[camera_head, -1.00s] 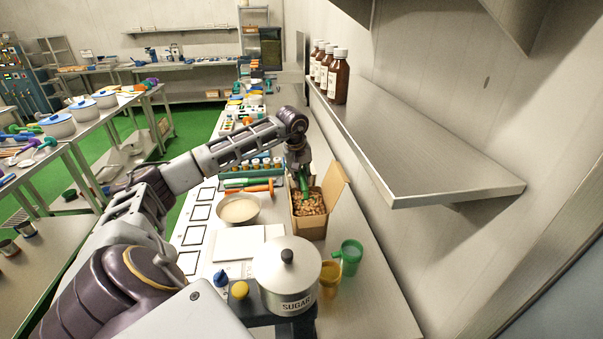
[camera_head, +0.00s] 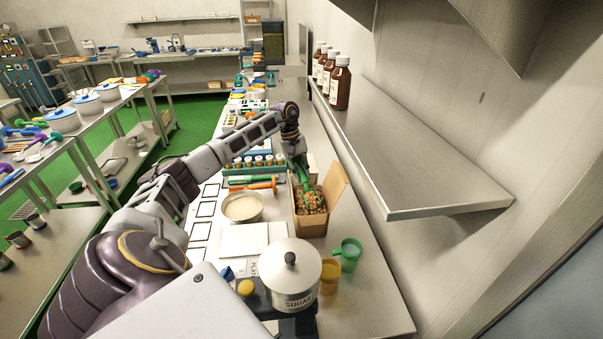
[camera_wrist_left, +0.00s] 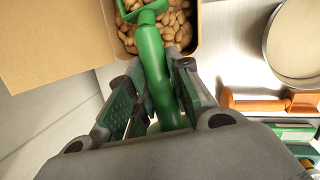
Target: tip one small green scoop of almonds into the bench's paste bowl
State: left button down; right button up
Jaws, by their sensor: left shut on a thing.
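A cardboard box of almonds (camera_head: 311,224) stands open on the bench, its flap raised on the right. My left gripper (camera_head: 301,170) is above the box, shut on the handle of a small green scoop (camera_head: 308,190). In the left wrist view the green scoop (camera_wrist_left: 153,55) runs from between the fingers (camera_wrist_left: 158,95) down to the almonds (camera_wrist_left: 182,22). How full its head is cannot be told. The paste bowl (camera_head: 243,208), with pale paste, sits left of the box; its rim shows in the left wrist view (camera_wrist_left: 272,62). My right gripper is not in view.
A sugar pot (camera_head: 290,275) and a green cup (camera_head: 348,254) stand in front of the box. An orange-handled tool (camera_head: 255,186) lies behind the bowl. A rack of small jars (camera_head: 258,164) is farther back. A steel shelf (camera_head: 410,150) with brown bottles overhangs on the right.

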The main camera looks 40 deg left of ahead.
pick_arm(q)
jog(key=shift+w+a+r+h+p, duration=0.25)
jog(key=shift+a+r+h+p, duration=0.15)
jog(key=shift+r+p, duration=0.25)
jog(key=shift+w+a+g, duration=0.15)
jog(key=shift+a+g, duration=0.15)
jog(key=shift+w+a+h+b, duration=0.2)
jog(key=shift+a+h+b, duration=0.1)
jog(key=shift+a+h, duration=0.1)
jog(key=shift+h, duration=0.3)
jog(key=shift+w+a+r+p, duration=0.15)
jog(key=shift+r+p, duration=0.85)
jog(key=shift+r, duration=1.3)
jog(key=shift+a+r, duration=0.15)
jog(key=shift+r, duration=0.3)
